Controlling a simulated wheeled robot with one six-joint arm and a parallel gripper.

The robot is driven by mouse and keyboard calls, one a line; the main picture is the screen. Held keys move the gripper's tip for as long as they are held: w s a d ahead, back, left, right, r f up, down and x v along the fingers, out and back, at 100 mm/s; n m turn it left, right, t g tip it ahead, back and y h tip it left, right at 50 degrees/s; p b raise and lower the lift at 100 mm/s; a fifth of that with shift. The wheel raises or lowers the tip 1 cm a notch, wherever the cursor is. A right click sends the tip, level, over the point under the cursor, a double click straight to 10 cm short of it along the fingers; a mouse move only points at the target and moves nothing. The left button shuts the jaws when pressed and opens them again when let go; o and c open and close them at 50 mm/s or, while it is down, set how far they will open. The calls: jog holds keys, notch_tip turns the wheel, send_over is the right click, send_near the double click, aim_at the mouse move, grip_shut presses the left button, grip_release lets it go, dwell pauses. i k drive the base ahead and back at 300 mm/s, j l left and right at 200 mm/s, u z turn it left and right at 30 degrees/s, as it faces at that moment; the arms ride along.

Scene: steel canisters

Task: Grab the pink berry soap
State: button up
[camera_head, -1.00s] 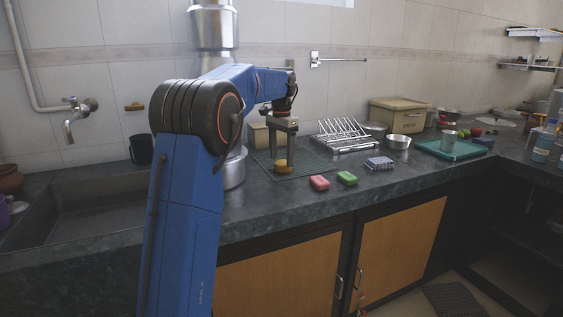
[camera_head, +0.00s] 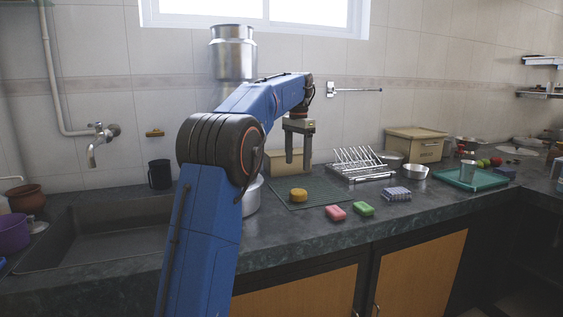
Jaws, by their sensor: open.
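The pink soap bar (camera_head: 335,213) lies flat on the dark stone counter, near its front edge, just left of a green soap bar (camera_head: 363,209). My gripper (camera_head: 298,168) is open and empty, pointing down. In the picture it is above and to the left of the pink soap, over the back part of a dark green ribbed mat (camera_head: 322,194). A round yellow-brown piece (camera_head: 298,195) sits on the mat below the gripper, apart from the fingers.
A patterned block (camera_head: 397,194) lies right of the green soap. A metal dish rack (camera_head: 360,166), steel bowl (camera_head: 415,172) and beige box (camera_head: 416,145) stand behind. A teal tray (camera_head: 466,182) is further right. A sink (camera_head: 105,238) is at left. Counter in front of the soaps is clear.

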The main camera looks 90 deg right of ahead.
aim_at(333, 212)
jog(key=k, duration=1)
